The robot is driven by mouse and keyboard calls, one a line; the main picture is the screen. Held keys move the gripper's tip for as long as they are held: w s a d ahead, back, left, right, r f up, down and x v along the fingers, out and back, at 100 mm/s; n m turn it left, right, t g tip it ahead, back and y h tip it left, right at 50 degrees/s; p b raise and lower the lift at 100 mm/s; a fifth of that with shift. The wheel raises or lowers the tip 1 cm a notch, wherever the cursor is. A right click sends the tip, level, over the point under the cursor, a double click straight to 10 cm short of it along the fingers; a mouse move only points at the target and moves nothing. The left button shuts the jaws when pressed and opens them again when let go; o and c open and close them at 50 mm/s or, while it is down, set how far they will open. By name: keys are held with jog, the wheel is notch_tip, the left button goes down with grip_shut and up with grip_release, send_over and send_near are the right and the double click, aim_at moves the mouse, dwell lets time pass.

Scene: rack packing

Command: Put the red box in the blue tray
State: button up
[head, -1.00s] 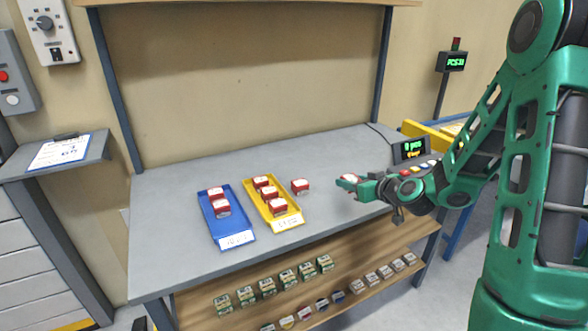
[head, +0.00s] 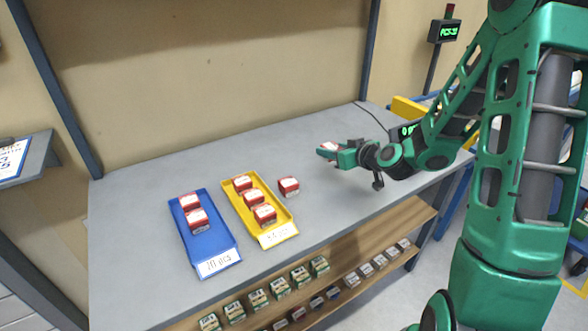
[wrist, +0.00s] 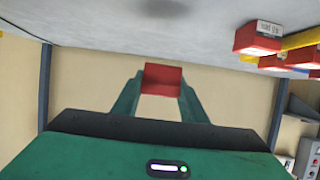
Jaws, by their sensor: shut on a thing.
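My gripper (head: 326,151) is above the right part of the grey table in the head view. In the wrist view its two green fingers are shut on a red box (wrist: 163,78), with the wall behind it. The held box (head: 331,146) is largely hidden by the fingers in the head view. The blue tray (head: 222,240) lies on the table to the left and holds two red boxes (head: 196,219) at its middle and far end. Its front part is bare, with a white label on the front lip.
A yellow tray (head: 285,229) with three red boxes lies just right of the blue tray, on the side towards my gripper. A loose red box (head: 289,186) stands on the table right of the yellow tray. Several small boxes stand on the wooden shelf (head: 397,228) below.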

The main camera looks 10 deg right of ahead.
jog(key=shift+a, duration=0.45)
jog(key=a, duration=0.4)
jog(key=s+a+r, duration=0.1)
jog(key=a, duration=0.3)
jog(key=s+a+r, duration=0.1)
jog(key=a, duration=0.3)
jog(key=shift+s+a+r, duration=0.1)
jog(key=shift+r, duration=0.15)
send_over(308, 169)
jog(key=f, duration=0.6)
jog(key=shift+s+a+f, duration=0.15)
jog(key=shift+a+f, duration=0.05)
jog(key=shift+f, duration=0.2)
jog(key=shift+d+f, duration=0.1)
jog(key=shift+f, duration=1.95)
jog(key=o, duration=1.1)
jog(key=shift+f, duration=0.1)
